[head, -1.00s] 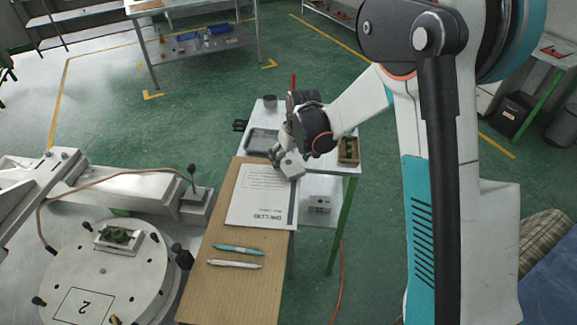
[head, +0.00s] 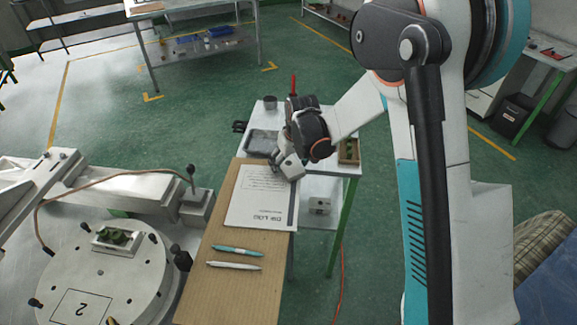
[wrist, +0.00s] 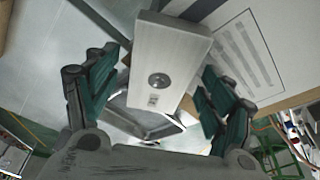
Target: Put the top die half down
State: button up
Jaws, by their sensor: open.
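The top die half (wrist: 172,48) is a pale grey metal block with a round recess in its face. In the wrist view it lies between the two fingers of my gripper (wrist: 160,72). The fingers are open, with a narrow gap at the left side of the block; the right side is too close to tell. In the head view my gripper (head: 288,163) is low over the far end of the brown board, by the printed sheet (head: 262,200). The block is mostly hidden there, and its contact underneath cannot be made out.
A grey tray (head: 260,143), a dark cup (head: 270,103) and a wooden box (head: 349,150) with green pieces are on the white table. Two pens (head: 236,251) lie on the board (head: 200,300). A turntable (head: 140,275) at left carries an open die half (head: 103,243) with green inside.

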jog(key=shift+s, duration=0.1)
jog(key=c, duration=1.5)
jog(key=shift+o, duration=0.2)
jog(key=shift+r, duration=0.1)
